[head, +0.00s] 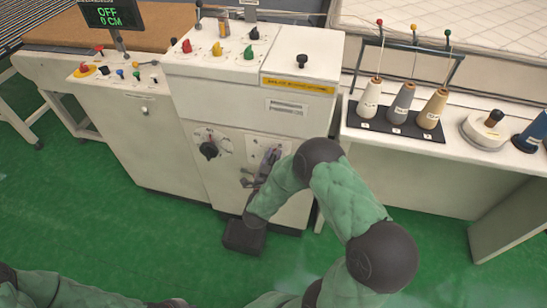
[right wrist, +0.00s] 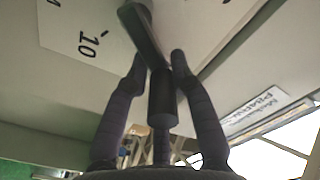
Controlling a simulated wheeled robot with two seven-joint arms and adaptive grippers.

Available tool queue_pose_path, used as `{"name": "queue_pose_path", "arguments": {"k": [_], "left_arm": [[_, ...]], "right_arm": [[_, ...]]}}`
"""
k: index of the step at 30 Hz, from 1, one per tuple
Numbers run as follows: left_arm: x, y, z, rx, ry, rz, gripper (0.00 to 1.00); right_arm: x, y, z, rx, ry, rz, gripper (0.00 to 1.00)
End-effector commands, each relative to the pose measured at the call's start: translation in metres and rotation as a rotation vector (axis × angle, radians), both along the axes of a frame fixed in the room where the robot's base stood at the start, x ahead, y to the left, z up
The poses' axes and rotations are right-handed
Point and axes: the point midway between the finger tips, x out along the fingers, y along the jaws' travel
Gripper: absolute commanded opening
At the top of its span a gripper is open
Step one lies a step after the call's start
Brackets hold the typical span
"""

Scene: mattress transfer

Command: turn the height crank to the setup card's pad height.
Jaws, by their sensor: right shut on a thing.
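The height crank (right wrist: 162,100) shows in the right wrist view as a dark arm with a cylindrical handle. My right gripper (right wrist: 156,68) is shut on the crank handle, with one finger on each side of it. In the head view the right gripper (head: 264,168) is at the cabinet's lower front, and my forearm hides part of the crank and its plate (head: 254,147). A scale plate (right wrist: 78,32) beside the crank shows "10". I cannot make out a readable setup card. Only a dark sliver of what may be my left gripper (head: 172,302) shows at the bottom edge.
A black knob on a dial (head: 208,150) is left of the crank. The display (head: 111,14) reads "OFF 0 CM". Levers (head: 218,49) stand on the cabinet top. Thread cones (head: 403,103) stand on the right table. The green floor (head: 110,230) in front is mostly clear.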

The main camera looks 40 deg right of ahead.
Motion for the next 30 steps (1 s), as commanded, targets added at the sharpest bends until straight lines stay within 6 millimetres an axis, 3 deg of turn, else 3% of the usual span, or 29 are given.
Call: {"name": "queue_pose_path", "arguments": {"k": [7,8,10,22,30], "left_arm": [[0.000,0.000,0.000,0.000,0.000,0.000,0.00],[0.000,0.000,0.000,0.000,0.000,0.000,0.00],[0.000,0.000,0.000,0.000,0.000,0.000,0.00],[0.000,0.000,0.000,0.000,0.000,0.000,0.00],[0.000,0.000,0.000,0.000,0.000,0.000,0.00]], "right_arm": [[0.001,0.001,0.002,-0.002,-0.004,0.003,0.00],[0.001,0.001,0.002,-0.002,-0.004,0.003,0.27],[0.001,0.001,0.002,-0.003,-0.003,0.003,0.45],[-0.002,0.003,0.000,-0.001,0.000,0.002,0.45],[-0.027,0.035,0.000,-0.001,0.001,0.007,0.45]]}}
